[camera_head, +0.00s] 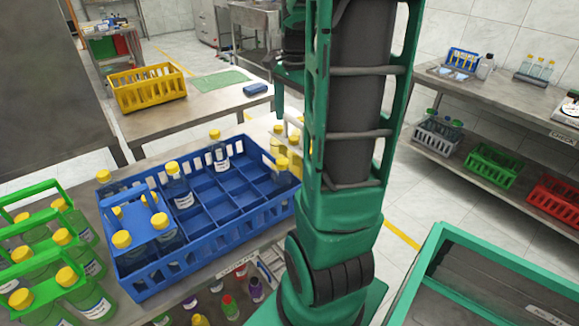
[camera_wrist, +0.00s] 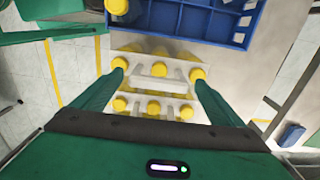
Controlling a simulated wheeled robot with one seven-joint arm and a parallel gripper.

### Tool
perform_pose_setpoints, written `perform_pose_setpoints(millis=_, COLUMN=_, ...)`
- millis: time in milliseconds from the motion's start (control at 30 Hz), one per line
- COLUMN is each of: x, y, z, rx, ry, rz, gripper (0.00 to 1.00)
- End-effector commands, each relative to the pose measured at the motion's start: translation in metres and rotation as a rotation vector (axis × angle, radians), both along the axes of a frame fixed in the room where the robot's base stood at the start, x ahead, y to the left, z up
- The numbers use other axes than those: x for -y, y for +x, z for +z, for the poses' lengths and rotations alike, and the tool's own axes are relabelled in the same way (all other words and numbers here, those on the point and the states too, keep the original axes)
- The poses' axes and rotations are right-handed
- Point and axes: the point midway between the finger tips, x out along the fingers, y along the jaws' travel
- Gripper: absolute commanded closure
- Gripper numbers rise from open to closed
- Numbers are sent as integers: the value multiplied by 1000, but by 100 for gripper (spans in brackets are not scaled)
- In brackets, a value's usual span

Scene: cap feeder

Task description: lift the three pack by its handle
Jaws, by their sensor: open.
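White carriers with yellow-capped bottles (camera_wrist: 153,107) lie below my gripper in the wrist view, with a pale handle bar (camera_wrist: 158,84) across the middle. My gripper (camera_wrist: 158,76) is open, its green fingers spread to the left and right of this bar. I cannot tell whether the fingers touch anything. In the head view the yellow-capped bottles (camera_head: 283,162) show only in part, because my arm hides the rest. Other packs stand at the left: one with a blue handle (camera_head: 140,215) in the blue crate, and several with green handles (camera_head: 30,225).
A blue divided crate (camera_head: 215,245) with several bottles stands on the bench beside the pale carriers; its wall also shows in the wrist view (camera_wrist: 190,35). A yellow crate (camera_head: 148,88) stands on a farther table. A green-framed bin (camera_head: 440,235) is at the right.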

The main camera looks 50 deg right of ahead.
Motion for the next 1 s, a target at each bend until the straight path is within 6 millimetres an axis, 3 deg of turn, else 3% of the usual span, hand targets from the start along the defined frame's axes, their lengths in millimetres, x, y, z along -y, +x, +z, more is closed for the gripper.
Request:
perform_pose_setpoints(millis=300, x=-1, y=0, z=-41, rx=-2, ry=1, rz=0, gripper=8)
perform_pose_setpoints(millis=633, x=-1, y=0, z=-46, rx=-1, ry=1, rz=1, gripper=10)
perform_pose_setpoints(millis=933, x=-1, y=1, z=-46, rx=-1, ry=0, rz=2, gripper=82)
perform_pose_setpoints(millis=1000, x=-1, y=1, z=-45, rx=1, ry=-1, rz=2, gripper=88)
